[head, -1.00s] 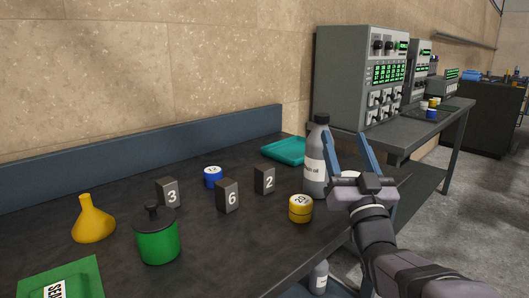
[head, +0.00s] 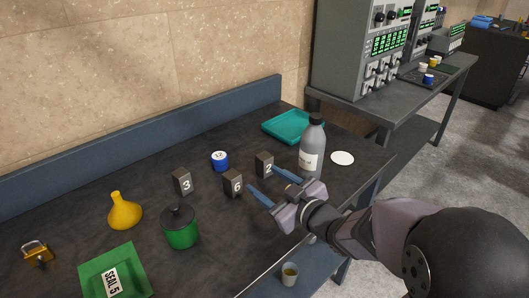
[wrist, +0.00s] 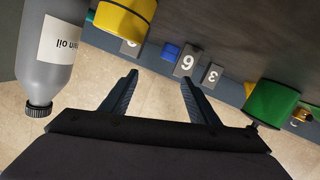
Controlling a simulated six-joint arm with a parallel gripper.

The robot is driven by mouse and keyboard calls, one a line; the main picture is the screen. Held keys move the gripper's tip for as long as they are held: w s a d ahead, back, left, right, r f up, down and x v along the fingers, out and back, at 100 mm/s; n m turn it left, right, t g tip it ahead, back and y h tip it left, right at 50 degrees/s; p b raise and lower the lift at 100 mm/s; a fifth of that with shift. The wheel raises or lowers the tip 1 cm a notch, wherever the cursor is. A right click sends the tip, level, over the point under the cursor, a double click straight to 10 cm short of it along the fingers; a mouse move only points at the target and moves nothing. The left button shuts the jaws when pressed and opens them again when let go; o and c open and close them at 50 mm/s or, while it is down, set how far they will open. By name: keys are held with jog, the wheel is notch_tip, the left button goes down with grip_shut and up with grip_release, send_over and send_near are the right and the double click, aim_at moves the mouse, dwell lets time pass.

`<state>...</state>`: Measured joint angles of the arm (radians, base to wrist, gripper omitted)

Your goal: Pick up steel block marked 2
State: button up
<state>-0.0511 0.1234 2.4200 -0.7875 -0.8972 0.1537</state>
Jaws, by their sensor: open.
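The steel block marked 2 (head: 264,164) is dark and stands upright on the bench, between the block marked 6 (head: 233,183) and the grey oil bottle (head: 312,150). My gripper (head: 261,179) is open and empty, its blue fingers pointing toward block 2 from the near side. In the wrist view, which is upside down, block 2 (wrist: 130,47) shows ahead of one fingertip, partly hidden by a yellow tin (wrist: 125,18). The wrist view also shows the open fingers (wrist: 159,79) with nothing between them. The tin is hidden in the head view.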

aim_at(268, 159)
jog(key=w+d+m+p, duration=0.2)
jog(key=w, duration=0.1)
jog(key=w+d+m+p, duration=0.1)
jog(key=w, duration=0.1)
jog(key=shift+f+t+h, duration=0.2)
jog(key=shift+t+h, duration=0.1)
jog(key=shift+w+d+f+m+p, duration=0.2)
jog(key=shift+m+p, duration=0.1)
jog(key=shift+m, duration=0.1)
jog(key=shift+p+x, duration=1)
jog(key=shift+x, duration=2.65)
jog(key=shift+w+d+r, duration=0.1)
jog(key=shift+r, duration=0.05)
grip_shut()
jog(key=shift+r, duration=0.2)
